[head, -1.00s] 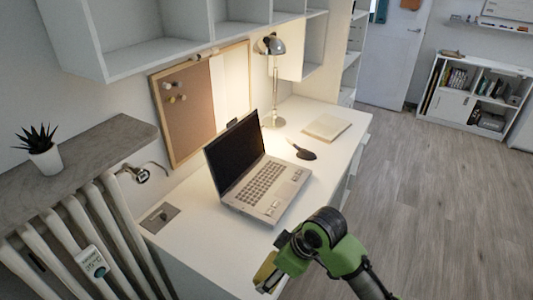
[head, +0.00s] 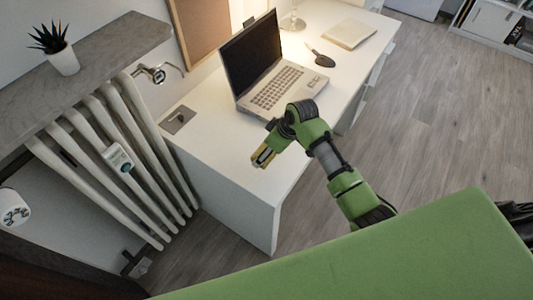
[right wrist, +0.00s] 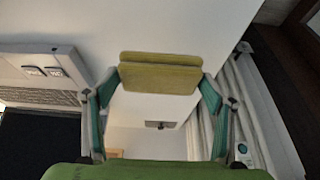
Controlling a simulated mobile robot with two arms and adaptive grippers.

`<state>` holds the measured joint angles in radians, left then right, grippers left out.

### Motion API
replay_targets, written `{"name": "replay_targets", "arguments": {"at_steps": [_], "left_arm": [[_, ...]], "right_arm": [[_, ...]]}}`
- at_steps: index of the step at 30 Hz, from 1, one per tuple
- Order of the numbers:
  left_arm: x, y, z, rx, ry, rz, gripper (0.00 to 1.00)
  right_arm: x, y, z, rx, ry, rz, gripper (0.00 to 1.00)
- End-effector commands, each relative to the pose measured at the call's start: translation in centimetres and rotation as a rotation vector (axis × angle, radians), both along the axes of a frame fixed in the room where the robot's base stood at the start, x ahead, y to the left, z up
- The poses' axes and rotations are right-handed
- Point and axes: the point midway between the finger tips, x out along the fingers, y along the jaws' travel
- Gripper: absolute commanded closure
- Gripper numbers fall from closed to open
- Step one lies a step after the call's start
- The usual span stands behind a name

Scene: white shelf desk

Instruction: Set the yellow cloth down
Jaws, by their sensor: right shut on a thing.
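The yellow cloth (right wrist: 160,74) is a folded yellow pad between the fingertips of my right gripper (right wrist: 158,88) in the right wrist view. The gripper is shut on it. In the head view, the right gripper (head: 265,154) is over the near part of the white desk (head: 225,170), and only a small part of the cloth (head: 262,158) shows there. I cannot tell whether the cloth touches the desk top. My left gripper is not in view.
An open laptop (head: 271,92) stands on the desk beyond my right gripper. A small grey plate (head: 177,118) lies at the desk's left edge, near a white radiator (head: 125,150). A dark trowel-like item (head: 322,59) and a notebook (head: 348,34) lie farther back. The near desk end is clear.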

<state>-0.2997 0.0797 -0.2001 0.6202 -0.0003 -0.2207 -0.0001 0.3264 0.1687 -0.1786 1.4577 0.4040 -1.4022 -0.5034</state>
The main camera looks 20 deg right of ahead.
Motion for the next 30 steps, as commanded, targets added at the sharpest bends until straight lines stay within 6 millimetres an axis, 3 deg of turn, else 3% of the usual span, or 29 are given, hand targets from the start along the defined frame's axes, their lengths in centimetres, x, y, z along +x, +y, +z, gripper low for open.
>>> {"name": "replay_targets", "arguments": {"at_steps": [8, 15, 23, 24, 26, 30], "left_arm": [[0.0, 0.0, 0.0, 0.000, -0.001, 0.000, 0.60], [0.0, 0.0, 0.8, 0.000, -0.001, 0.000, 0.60], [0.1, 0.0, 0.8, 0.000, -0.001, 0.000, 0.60], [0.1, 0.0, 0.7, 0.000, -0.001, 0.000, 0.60], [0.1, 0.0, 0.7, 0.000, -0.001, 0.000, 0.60], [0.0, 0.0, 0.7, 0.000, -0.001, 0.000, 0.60]], "right_arm": [[1.4, 0.1, -1.6, 0.002, 0.000, -0.001, 0.41], [1.4, 0.1, -4.4, 0.000, 0.000, -0.001, 0.41], [1.4, 0.1, -4.7, 0.000, -0.001, 0.000, 0.41], [1.3, 0.1, -4.7, 0.000, 0.000, -0.001, 0.22], [1.3, 0.1, -4.7, -0.001, -0.001, 0.000, 0.07], [1.3, 0.1, -4.7, -0.001, -0.001, 0.000, 0.07]]}}
